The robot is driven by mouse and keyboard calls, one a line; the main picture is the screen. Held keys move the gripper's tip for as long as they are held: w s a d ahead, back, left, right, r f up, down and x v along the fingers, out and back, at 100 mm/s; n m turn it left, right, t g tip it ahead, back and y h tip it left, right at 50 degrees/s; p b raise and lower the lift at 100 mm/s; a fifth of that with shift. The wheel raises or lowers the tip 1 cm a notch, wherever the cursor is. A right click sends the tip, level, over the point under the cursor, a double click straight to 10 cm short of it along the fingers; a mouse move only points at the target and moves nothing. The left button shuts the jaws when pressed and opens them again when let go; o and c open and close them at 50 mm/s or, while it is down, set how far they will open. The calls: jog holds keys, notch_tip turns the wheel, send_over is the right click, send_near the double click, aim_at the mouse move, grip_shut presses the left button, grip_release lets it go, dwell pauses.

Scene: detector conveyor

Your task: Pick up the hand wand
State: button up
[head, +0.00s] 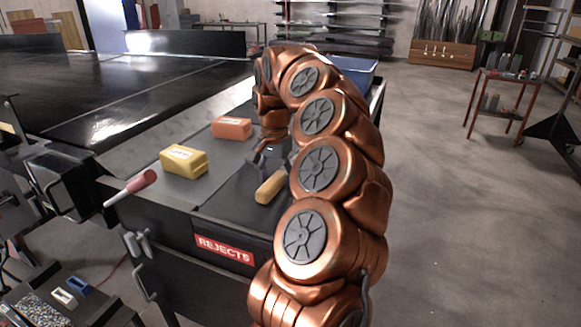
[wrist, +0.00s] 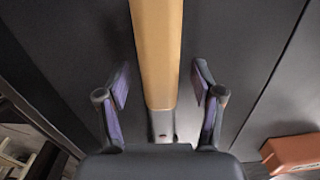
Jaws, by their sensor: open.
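The hand wand is a long tan bar (wrist: 155,50) with a grey end that bears a small red mark, in the wrist view. In the head view the wand (head: 270,187) lies on the dark reject surface, partly hidden behind my arm. My gripper (wrist: 160,84) is open, with one finger on each side of the wand and a visible gap on both sides. In the head view my gripper (head: 271,154) points down at the far end of the wand, and its fingertips are hard to make out.
A yellow box (head: 184,161) and an orange box (head: 232,128) lie left of the wand; the orange one also shows in the wrist view (wrist: 292,152). A pink-handled lever (head: 131,188) juts out at the near left. A blue bin (head: 354,72) stands behind my arm.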

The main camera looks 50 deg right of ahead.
grip_shut()
dwell(0.5)
